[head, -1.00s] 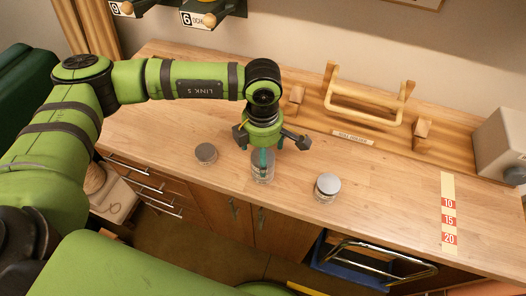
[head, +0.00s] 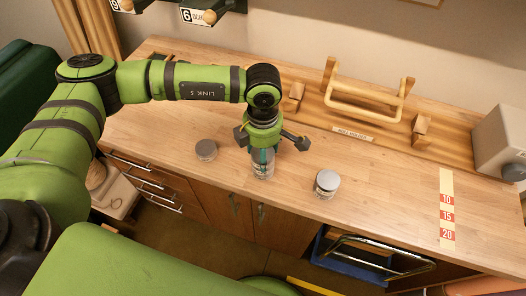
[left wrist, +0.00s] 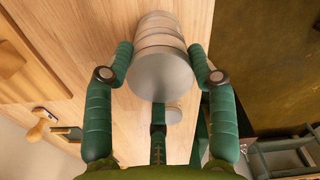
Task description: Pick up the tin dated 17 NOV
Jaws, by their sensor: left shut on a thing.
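In the left wrist view, green fingers of the left gripper (left wrist: 160,75) press on both sides of that tin (left wrist: 162,72). No date can be read on any tin. I cannot tell whether the middle tin touches the counter. My right gripper is not in view.
The wooden counter (head: 385,195) is clear between the right tin and a strip marked 10, 15, 20 (head: 447,215). A wooden rack (head: 365,105) stands along the back, with a grey box (head: 500,140) at right. Drawers and cupboards are below the front edge.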

